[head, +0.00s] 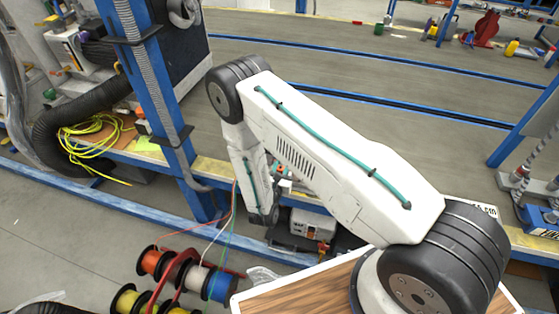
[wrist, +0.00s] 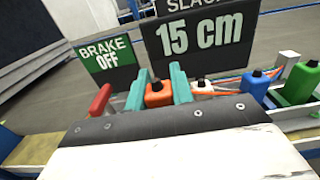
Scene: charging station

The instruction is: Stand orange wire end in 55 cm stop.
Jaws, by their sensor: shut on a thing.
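In the wrist view my gripper (wrist: 157,90) has its two teal fingers shut on the orange wire end (wrist: 158,98), an orange block with a black top. Behind it stand a black sign reading "15 cm" (wrist: 200,35) and a green sign reading "BRAKE OFF" (wrist: 105,56). No stop marked 55 cm can be made out. In the head view my arm hides the gripper and the orange wire end. An orange wire rises from the orange spool (head: 150,262) towards the bench.
In the wrist view a white wire end (wrist: 202,86), blue wire end (wrist: 258,84) and green wire end (wrist: 299,84) stand to the right. A red piece (wrist: 100,101) is at left. A blue post (head: 155,100) stands left of my arm in the head view.

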